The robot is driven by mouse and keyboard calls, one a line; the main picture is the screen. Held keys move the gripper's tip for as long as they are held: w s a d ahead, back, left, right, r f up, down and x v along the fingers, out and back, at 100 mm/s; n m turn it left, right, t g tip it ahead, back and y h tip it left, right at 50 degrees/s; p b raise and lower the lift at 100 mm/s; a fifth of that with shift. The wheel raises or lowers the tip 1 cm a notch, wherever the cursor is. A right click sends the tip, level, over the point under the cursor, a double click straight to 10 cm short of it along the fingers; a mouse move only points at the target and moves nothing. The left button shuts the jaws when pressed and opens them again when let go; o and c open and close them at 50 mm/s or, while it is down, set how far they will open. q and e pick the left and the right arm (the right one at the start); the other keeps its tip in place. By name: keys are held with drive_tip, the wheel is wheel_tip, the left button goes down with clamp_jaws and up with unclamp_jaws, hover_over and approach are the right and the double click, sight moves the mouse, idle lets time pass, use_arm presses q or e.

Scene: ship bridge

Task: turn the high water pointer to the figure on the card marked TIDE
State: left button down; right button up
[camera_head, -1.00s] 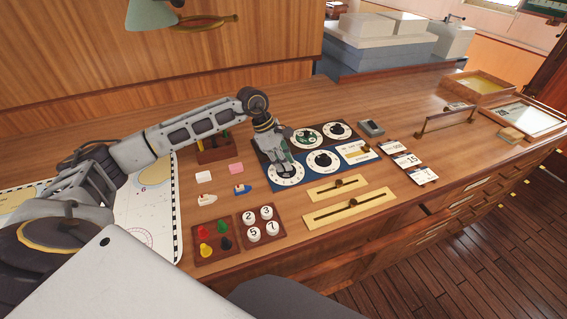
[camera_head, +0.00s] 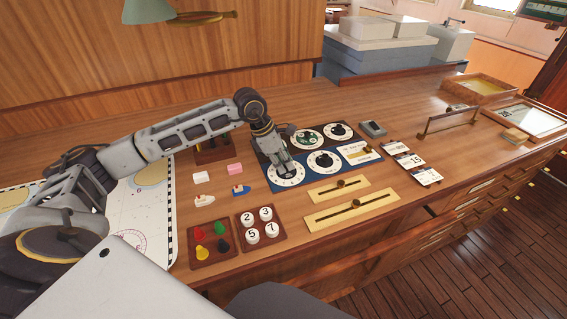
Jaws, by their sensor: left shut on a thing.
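A blue panel (camera_head: 316,176) on the desk carries two white dials with dark pointer knobs. My left gripper (camera_head: 286,170) points down at the front left dial (camera_head: 290,180) and is shut on its knob. The fingers hide the knob and part of the dial's scale, so I cannot tell where the pointer stands. The second dial (camera_head: 323,162) is uncovered to its right. Three cards lie to the right: a back card (camera_head: 394,147), a middle card (camera_head: 410,160) showing 15, and a front card (camera_head: 427,176). Their small headings are too small to read. My right gripper is not in view.
A dark panel with a green-centred dial (camera_head: 306,139) and another dial (camera_head: 337,131) adjoins behind. Two brass slider plates (camera_head: 352,206) lie in front. A raised rail (camera_head: 448,122) stands right.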

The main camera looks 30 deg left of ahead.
use_arm(q)
drive_tip(key=c, duration=1.3)
unclamp_jaws()
drive_tip(key=shift+c, duration=0.2)
drive_tip(key=shift+o, duration=0.3)
drive_tip(key=shift+v, duration=0.9)
drive_tip(key=v, duration=1)
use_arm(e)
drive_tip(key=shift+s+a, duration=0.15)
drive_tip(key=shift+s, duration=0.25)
